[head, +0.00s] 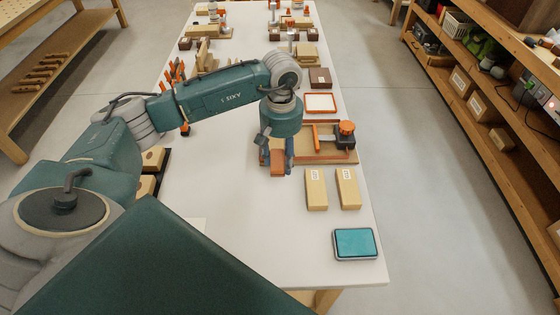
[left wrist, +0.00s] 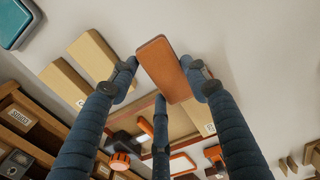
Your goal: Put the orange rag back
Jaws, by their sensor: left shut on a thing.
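The orange rag (head: 277,161) shows as a flat, rounded, brownish-orange piece held by my left gripper (head: 275,158). In the left wrist view the rag (left wrist: 163,68) sits between the blue fingers of my left gripper (left wrist: 161,76), which is shut on it. In the head view the gripper points down beside the left end of a wooden tray (head: 340,157). The fingers hide part of the rag and of the tray's left end. I cannot tell whether the rag touches the table. My right gripper is in neither view.
Two tan boxes (head: 316,189) (head: 347,188) stand near the front right. A teal case (head: 355,244) lies at the near right corner. An orange-rimmed white tray (head: 320,103) lies behind the wooden tray. Orange-handled tools (head: 175,72) stand at the left. White tabletop (head: 235,215) is bare in front.

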